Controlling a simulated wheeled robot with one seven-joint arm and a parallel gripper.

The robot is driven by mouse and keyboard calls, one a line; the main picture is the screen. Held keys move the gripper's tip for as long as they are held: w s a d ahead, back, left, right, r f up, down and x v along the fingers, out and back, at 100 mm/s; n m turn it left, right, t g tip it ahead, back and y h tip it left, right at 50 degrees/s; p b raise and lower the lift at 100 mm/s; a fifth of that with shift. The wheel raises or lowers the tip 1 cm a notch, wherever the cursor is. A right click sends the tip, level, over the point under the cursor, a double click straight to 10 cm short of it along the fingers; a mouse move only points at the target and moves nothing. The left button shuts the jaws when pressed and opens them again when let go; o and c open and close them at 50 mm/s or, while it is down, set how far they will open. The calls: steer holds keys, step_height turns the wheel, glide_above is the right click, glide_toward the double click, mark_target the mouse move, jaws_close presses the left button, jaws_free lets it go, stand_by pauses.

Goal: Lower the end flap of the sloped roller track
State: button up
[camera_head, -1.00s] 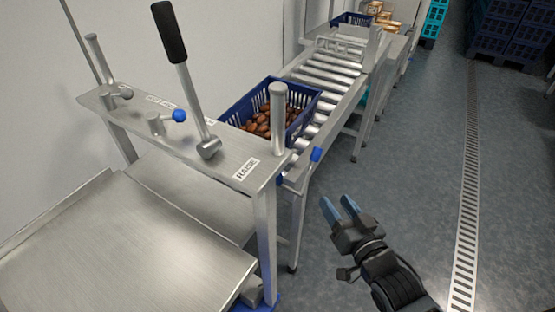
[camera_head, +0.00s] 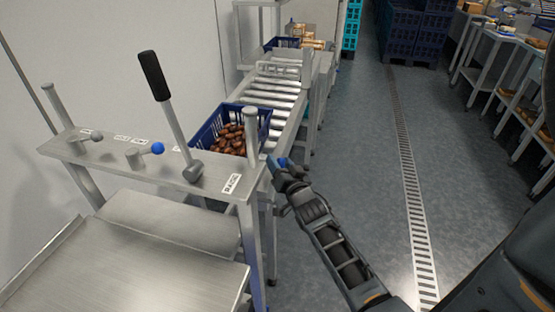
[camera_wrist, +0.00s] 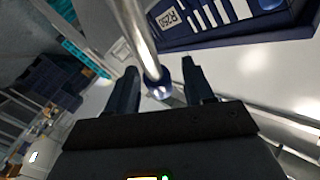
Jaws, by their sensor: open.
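The sloped roller track (camera_head: 272,92) runs away from the near frame, with a dark blue crate of dates (camera_head: 235,129) on its near end. A short lever with a blue grip (camera_head: 285,162) sticks out by the near right post. My gripper (camera_head: 277,167) is at this lever. In the wrist view my gripper (camera_wrist: 160,82) is open, and a steel rod with a dark blue end (camera_wrist: 139,40) lies between its fingers, not clamped. I cannot clearly make out the flap itself behind the post and crate.
A steel control shelf (camera_head: 110,158) carries a tall black-handled lever (camera_head: 170,105) and a blue-knobbed handle (camera_head: 157,148). A sheet-metal table (camera_head: 130,275) is below. The floor (camera_head: 350,150) to the right is open, with a drain grate (camera_head: 412,190). Blue crates are stacked far back.

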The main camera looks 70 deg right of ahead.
steer(key=shift+x, duration=0.9)
jaws_close()
